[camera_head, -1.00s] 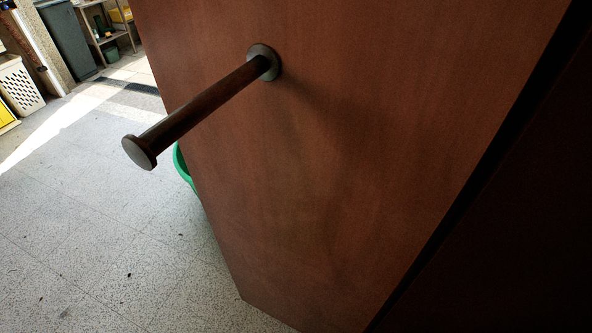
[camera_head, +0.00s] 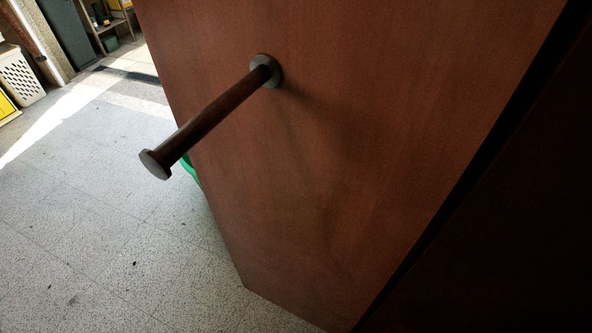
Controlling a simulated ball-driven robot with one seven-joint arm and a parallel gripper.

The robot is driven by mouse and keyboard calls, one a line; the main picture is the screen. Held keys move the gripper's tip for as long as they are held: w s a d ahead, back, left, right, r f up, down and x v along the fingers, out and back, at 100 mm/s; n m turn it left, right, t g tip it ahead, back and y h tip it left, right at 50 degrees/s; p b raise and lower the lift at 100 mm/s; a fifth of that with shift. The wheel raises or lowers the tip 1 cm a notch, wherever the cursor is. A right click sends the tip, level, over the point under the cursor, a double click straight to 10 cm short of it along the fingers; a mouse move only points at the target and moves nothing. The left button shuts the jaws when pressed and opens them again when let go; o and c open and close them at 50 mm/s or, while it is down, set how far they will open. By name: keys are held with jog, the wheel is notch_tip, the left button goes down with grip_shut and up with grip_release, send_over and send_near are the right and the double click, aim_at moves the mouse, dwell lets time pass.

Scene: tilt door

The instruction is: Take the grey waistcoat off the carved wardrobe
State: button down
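A reddish-brown wooden panel (camera_head: 330,170) fills the middle of the head view, seen close and tilted. A dark round peg (camera_head: 215,108) with a flat disc end stands out from it on a round metal base, pointing down and left. Nothing hangs on the peg. No grey waistcoat shows, and I cannot tell whether this panel belongs to the carved wardrobe, as no carving is visible. My gripper is not in view.
Speckled tiled floor (camera_head: 110,220) lies open at the left. A green object (camera_head: 190,170) is mostly hidden behind the panel. A white slatted basket (camera_head: 20,75) and a shelf (camera_head: 110,25) stand far back left. A dark surface (camera_head: 500,240) fills the right.

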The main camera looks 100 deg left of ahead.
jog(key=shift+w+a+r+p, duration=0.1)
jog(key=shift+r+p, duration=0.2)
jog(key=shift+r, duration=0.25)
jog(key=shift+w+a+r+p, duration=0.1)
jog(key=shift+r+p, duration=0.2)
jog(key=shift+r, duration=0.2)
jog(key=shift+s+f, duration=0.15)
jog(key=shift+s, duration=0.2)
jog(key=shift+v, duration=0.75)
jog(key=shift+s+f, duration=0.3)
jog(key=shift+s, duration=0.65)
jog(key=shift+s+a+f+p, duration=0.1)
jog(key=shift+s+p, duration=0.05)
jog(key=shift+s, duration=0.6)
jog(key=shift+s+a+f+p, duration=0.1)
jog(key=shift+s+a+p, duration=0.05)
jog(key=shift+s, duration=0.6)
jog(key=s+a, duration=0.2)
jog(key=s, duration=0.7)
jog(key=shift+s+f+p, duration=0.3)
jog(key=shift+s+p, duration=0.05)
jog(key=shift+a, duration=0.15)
